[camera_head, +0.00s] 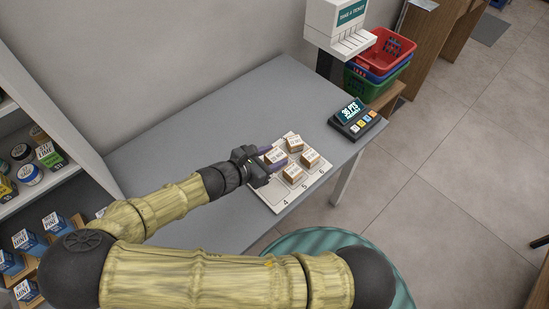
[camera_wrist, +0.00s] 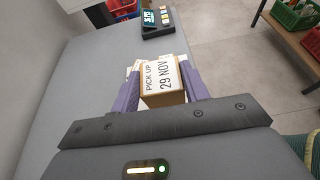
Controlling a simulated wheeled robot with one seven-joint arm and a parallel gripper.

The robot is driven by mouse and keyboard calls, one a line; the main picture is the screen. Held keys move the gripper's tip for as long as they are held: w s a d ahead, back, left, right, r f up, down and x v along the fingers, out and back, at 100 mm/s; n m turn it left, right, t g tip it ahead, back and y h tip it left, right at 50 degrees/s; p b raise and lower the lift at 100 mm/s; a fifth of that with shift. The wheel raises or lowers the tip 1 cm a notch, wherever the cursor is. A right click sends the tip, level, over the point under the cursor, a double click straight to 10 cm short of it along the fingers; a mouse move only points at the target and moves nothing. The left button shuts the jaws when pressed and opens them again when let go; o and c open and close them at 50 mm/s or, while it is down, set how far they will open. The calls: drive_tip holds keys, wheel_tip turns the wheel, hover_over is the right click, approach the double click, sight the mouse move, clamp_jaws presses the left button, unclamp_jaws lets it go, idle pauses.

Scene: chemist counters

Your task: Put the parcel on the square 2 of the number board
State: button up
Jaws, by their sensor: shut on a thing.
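My gripper (camera_head: 272,159) has purple fingers and is shut on a small brown parcel (camera_head: 276,154) with a white label. In the wrist view the parcel (camera_wrist: 162,82) sits between both fingers, and its label reads "PICK UP 29 NOV". The white number board (camera_head: 268,195) lies on the grey counter, with 4, 5 and 6 showing along its near edge. The held parcel is over the board's far row, around its middle; I cannot tell whether it touches the board. The far row's numbers are hidden by my gripper and the parcels.
Three other parcels stand on the board: one at the far end (camera_head: 295,144), one near 6 (camera_head: 310,157) and one near 5 (camera_head: 292,174), close to the held one. A keypad display (camera_head: 357,118) stands to the right. The counter's left part (camera_head: 170,150) is clear.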

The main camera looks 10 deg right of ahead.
sight(278, 153)
drive_tip(key=w+f+p, duration=0.1)
drive_tip(key=w+d+f+n+t+y+p, duration=0.1)
drive_tip(key=w+d+f+n+p, duration=0.1)
drive_tip(key=f, duration=0.1)
drive_tip(key=shift+w+d+t, duration=0.1)
drive_tip(key=shift+w+t, duration=0.3)
drive_tip(key=w+d+r+n+t+y+p, duration=0.4)
drive_tip(key=w+d+r+n+y+p, duration=0.1)
drive_tip(key=w+d+n+y+p, duration=0.2)
drive_tip(key=w+n+y+p, duration=0.1)
drive_tip(key=n+y, duration=0.1)
drive_tip(key=y, duration=0.1)
drive_tip(key=shift+r+p, duration=0.35)
